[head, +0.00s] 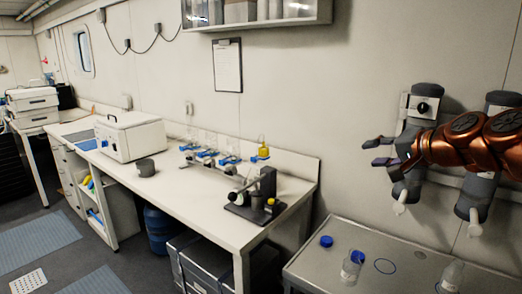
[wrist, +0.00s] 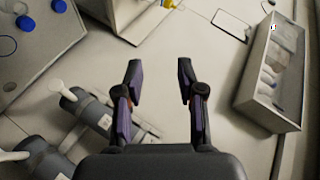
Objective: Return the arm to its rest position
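My gripper (head: 378,153) is at the right of the head view, at the end of my copper-coloured arm. It is raised in front of the wall, above the grey metal table. In the wrist view my gripper (wrist: 160,80) has its two fingers spread apart, with nothing between them but the pale wall behind. It is open and empty. My arm is bent in from the right edge of the head view.
Grey wall-mounted devices (head: 425,100) are close behind my gripper. The metal table (head: 320,262) below holds a bottle with a blue cap (head: 352,265). A white bench (head: 190,195) with a microscope (head: 262,195) stands left. A shelf (head: 260,22) hangs above.

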